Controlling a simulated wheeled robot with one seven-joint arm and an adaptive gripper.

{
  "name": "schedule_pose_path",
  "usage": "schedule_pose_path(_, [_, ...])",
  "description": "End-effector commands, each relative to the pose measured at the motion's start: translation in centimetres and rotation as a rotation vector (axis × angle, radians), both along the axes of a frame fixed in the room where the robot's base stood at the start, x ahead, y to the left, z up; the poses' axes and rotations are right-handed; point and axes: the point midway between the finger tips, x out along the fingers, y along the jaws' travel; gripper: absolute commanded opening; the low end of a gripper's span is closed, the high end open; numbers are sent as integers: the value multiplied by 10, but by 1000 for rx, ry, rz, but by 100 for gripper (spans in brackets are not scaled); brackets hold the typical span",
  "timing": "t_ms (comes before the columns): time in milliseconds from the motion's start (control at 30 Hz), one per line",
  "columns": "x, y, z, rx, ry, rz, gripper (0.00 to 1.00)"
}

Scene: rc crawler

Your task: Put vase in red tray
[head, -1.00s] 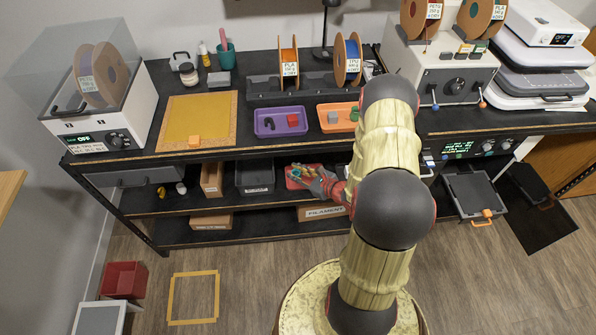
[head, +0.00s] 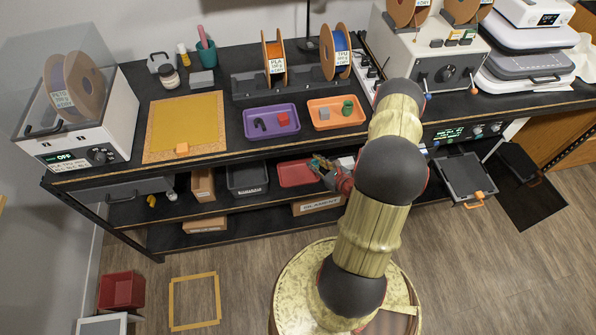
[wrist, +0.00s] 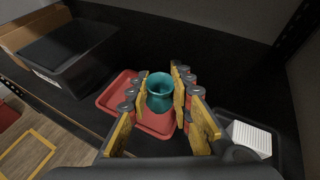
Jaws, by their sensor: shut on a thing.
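The teal vase (wrist: 160,98) is between the yellow-padded fingers of my gripper (wrist: 159,74) in the wrist view. My gripper is shut on it. The red tray (wrist: 116,92) lies on the shelf below and behind the vase in that view. In the head view the red tray (head: 292,174) is on the middle shelf, and my gripper (head: 320,164) is at its right end. The vase's base is hard to see, so I cannot tell whether it touches the tray.
A black bin (head: 247,180) stands left of the red tray. A dark tray with a white ribbed object (wrist: 250,138) lies to the right. The tabletop above carries a purple tray (head: 271,134) and an orange tray (head: 322,126). The shelf's dark upright edges the wrist view's right.

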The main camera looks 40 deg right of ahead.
Motion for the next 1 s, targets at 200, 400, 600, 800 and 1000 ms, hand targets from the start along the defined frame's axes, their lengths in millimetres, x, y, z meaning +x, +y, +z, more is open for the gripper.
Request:
schedule_pose_path(200, [40, 16, -33, 1, 0, 4, 5])
schedule_pose_path(400, [59, 22, -57, -1, 0, 1, 5])
schedule_pose_path(600, [67, 24, -66, -1, 0, 1, 5])
schedule_pose_path(800, [71, 26, -93, 1, 0, 0, 5])
schedule_pose_path(1000, [72, 25, -102, 0, -1, 0, 5])
